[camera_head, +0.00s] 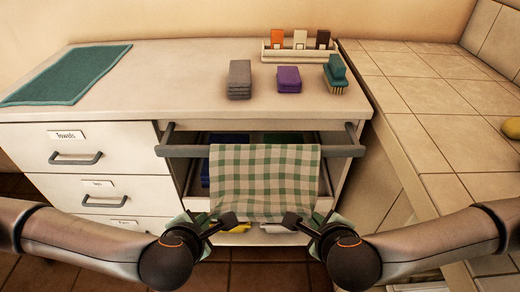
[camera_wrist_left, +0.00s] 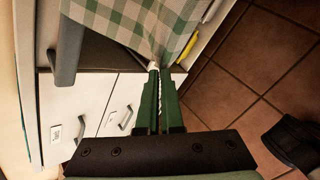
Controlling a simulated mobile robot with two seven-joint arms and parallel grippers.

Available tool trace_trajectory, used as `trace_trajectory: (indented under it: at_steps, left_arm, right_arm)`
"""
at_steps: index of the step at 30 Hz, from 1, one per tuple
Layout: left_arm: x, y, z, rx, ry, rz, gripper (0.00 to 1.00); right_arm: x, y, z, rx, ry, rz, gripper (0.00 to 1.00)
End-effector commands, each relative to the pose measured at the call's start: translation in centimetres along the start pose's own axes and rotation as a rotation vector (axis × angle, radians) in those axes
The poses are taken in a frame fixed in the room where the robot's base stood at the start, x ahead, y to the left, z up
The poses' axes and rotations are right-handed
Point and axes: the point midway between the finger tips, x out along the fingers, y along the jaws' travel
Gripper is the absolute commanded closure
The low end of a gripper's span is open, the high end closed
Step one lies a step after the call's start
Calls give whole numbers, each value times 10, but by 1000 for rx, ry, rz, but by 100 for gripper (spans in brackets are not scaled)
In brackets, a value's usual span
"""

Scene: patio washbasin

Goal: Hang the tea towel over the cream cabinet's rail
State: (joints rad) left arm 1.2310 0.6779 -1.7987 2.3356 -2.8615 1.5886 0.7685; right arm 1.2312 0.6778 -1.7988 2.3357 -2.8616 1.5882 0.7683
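The green and white checked tea towel (camera_head: 264,180) hangs in front of the grey rail (camera_head: 340,150) of the cream cabinet (camera_head: 110,195). Its top edge lies along the rail; whether any cloth goes over behind is hidden. My left gripper (camera_head: 208,222) is at its lower left corner. In the left wrist view, the green fingers (camera_wrist_left: 158,68) are close together, with the towel's corner (camera_wrist_left: 153,62) at their tips, apparently pinched. My right gripper (camera_head: 312,222) is at the lower right corner; its fingers are too small to tell open or shut.
Behind the towel, an open compartment holds blue and green items. Below lies a yellow item (camera_head: 228,221). On the counter are a green mat (camera_head: 65,75), grey cloths (camera_head: 239,80), purple cloths (camera_head: 288,80), a brush (camera_head: 335,75) and a small tray (camera_head: 300,56). Tiled worktop (camera_head: 440,97) stands right.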

Motion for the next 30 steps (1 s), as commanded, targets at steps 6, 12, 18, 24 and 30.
trace_trajectory:
  at_steps: [6, 12, 18, 24, 30]
  left_arm:
    - [2, 2, -5, -1, 16, 10, 100]
    - [2, 2, -4, 0, 12, 6, 79]
    - [1, 1, -2, 0, 8, 3, 57]
    - [0, 0, -2, 1, 5, 2, 50]
    - [-5, -4, -4, 3, 3, 0, 50]
  right_arm:
    - [2, -2, -5, 1, 17, -10, 100]
    - [2, -2, -4, 1, 13, -6, 79]
    - [1, -1, -2, 0, 8, -3, 56]
    - [0, 0, -2, -1, 5, -2, 50]
    - [-5, 4, -4, -3, 3, -1, 50]
